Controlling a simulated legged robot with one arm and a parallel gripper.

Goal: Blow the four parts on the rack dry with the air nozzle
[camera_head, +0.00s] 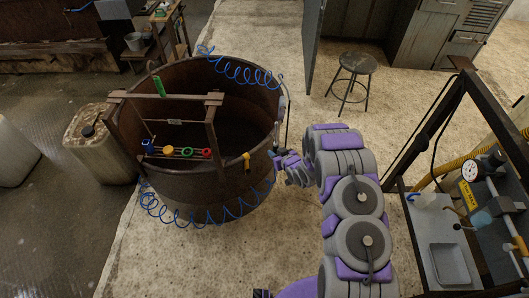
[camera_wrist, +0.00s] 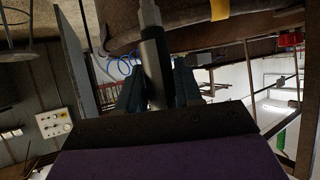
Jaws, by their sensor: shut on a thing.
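In the head view a grey piece (camera_head: 281,104) rises above the gripper. Whether the parts are wet cannot be seen.
The tub (camera_head: 178,205) has a high rim, and a coiled blue hose (camera_head: 205,220) hangs around its outside. A yellow piece (camera_head: 246,161) sits on the rim. A stool (camera_head: 355,72) stands behind right, a canister (camera_head: 87,145) left, and a bench with a gauge (camera_head: 470,171) right.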

